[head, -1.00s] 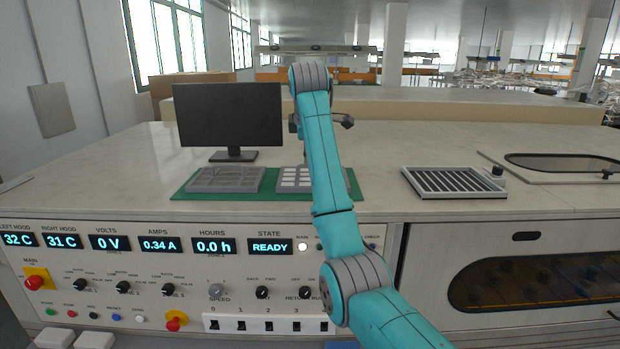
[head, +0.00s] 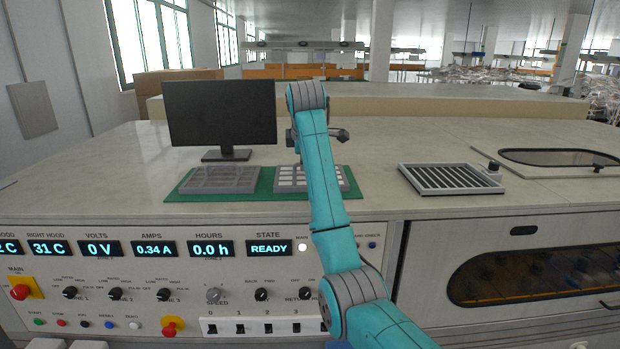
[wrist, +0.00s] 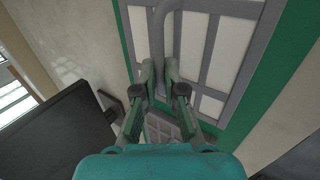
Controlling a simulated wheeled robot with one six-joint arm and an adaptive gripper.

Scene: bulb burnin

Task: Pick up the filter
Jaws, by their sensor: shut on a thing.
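In the wrist view my gripper (wrist: 163,80) is shut on a slim grey bar (wrist: 161,42), which shows between its fingertips. Behind the bar lies a grey-framed panel with white cells (wrist: 203,38), on a green mat (wrist: 228,122). In the head view this panel (head: 292,180) is on the right half of the mat (head: 262,184), partly covered by my arm, and my fingers are hidden. No thing is marked as the filter. I cannot tell whether the bar belongs to the panel or whether the panel is lifted off the mat.
A grey tray (head: 222,178) sits on the mat's left half, before a black monitor (head: 220,112). A dark slatted grille (head: 450,178) lies to the right. Beyond it is an oval window in the bench top (head: 560,158). Bench between monitor and grille is largely clear.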

